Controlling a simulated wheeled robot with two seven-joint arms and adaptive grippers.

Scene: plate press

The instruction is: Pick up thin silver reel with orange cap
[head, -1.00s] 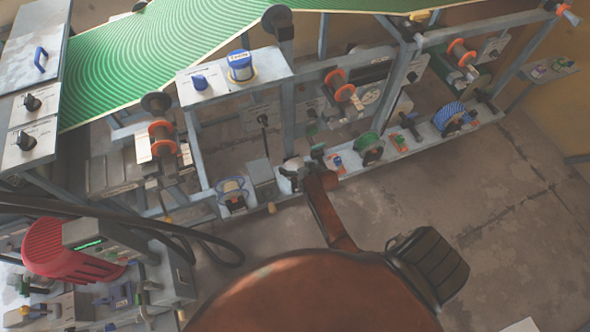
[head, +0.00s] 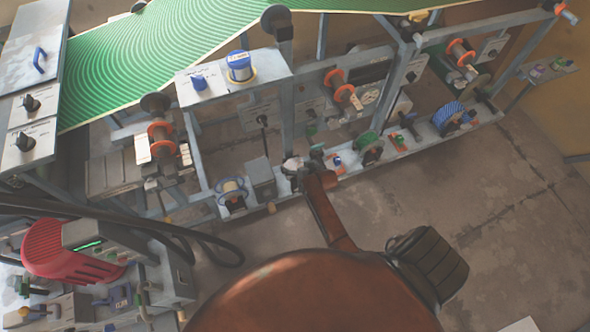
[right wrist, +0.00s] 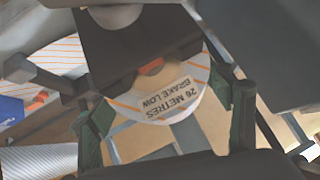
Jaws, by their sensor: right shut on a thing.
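My right gripper (head: 308,166) reaches down to the low shelf of the press from my rust-red arm, and its fingers are small in the head view. In the right wrist view its two green-padded fingers (right wrist: 169,120) stand either side of a pale round reel (right wrist: 180,105) and are shut on it. The reel's face has thin orange lines, a label reading "26 METRES BRAKE LOW" and an orange piece at its centre. A dark part of my gripper hides its upper side. In the head view a pale bit shows at the fingers. My left gripper is not in view.
The low shelf (head: 348,176) also carries a green reel (head: 369,148), a blue patterned reel (head: 449,118) and a blue-rimmed reel (head: 232,193). Upright posts of the frame stand close behind. A green patterned sheet (head: 190,45) runs above.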

